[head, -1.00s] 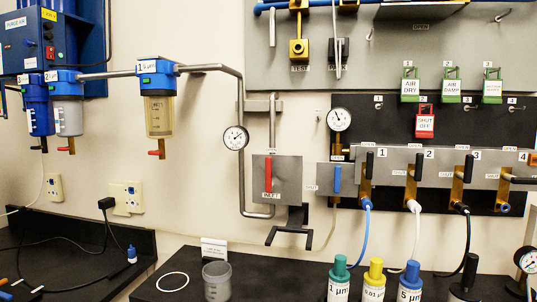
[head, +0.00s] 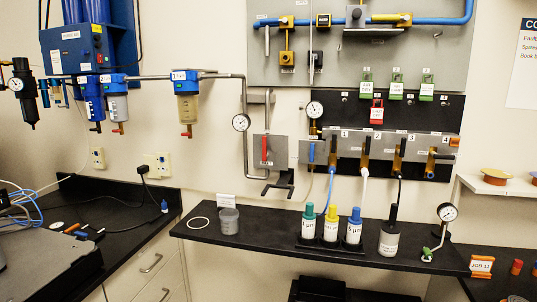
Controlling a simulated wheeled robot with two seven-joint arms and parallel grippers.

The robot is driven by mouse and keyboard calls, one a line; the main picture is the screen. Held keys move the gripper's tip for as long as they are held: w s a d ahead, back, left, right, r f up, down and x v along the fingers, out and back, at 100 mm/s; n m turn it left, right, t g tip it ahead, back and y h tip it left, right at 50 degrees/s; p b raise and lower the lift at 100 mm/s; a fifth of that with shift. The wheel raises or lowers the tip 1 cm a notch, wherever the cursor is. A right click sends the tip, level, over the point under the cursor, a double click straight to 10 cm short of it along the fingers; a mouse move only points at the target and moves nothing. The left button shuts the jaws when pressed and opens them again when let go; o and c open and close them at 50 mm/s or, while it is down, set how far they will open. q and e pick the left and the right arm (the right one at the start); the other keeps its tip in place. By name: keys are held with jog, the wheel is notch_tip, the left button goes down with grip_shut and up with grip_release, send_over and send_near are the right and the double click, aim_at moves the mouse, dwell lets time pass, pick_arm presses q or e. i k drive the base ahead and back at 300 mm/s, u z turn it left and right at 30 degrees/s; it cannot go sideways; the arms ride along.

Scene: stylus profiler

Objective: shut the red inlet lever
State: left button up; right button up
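The red inlet lever (head: 264,149) is on a grey plate (head: 273,156) on the wall, right of the bent grey pipe. The lever's handle stands upright, in line with the vertical pipe. A blue lever (head: 311,152) sits on a similar plate to its right, also upright. The inlet label is too small to read now. Neither of my grippers shows in the head view.
A black shelf (head: 270,238) runs below the lever, with a grey cup (head: 229,221), capped bottles (head: 331,224) and a gauge stand (head: 446,214). A black bracket (head: 280,184) juts out under the lever plate. A dark bench (head: 120,215) stands at the left.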

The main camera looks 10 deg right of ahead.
aim_at(264, 156)
jog(key=u, duration=0.9)
jog(key=i, duration=1.2)
jog(key=z, duration=0.5)
